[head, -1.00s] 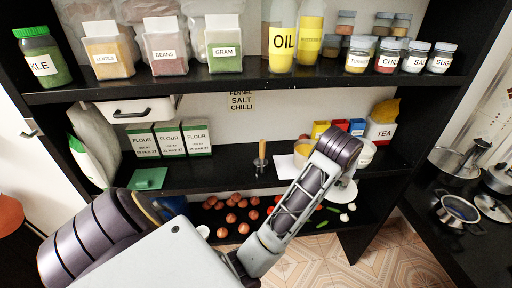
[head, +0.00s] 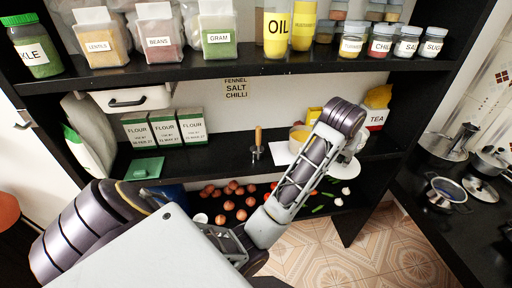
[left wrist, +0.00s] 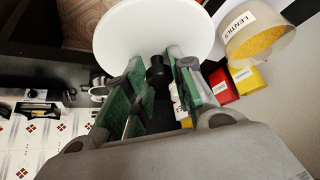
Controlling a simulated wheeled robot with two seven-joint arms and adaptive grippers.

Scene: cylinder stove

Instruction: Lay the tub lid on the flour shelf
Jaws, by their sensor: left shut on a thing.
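The white round tub lid (left wrist: 150,35) has a black knob, and my left gripper (left wrist: 160,75) is shut on that knob. In the head view the lid (head: 346,170) shows partly below my wrist, at the right part of the flour shelf's front edge. My left gripper's fingers are mostly hidden there. The flour shelf (head: 222,150) is the black middle shelf, with several flour boxes (head: 164,130) at its left. An open tub of yellow lentils (left wrist: 250,40) stands beside the lid; it also shows in the head view (head: 298,137). My right gripper is not in view.
A flat green piece (head: 144,168) lies in front of the flour boxes. A wooden-handled tool (head: 257,145) stands mid-shelf, with bare shelf between it and the boxes. The tea box (head: 376,118) is at the right. The upper shelf (head: 240,72) with jars overhangs. Vegetables lie below.

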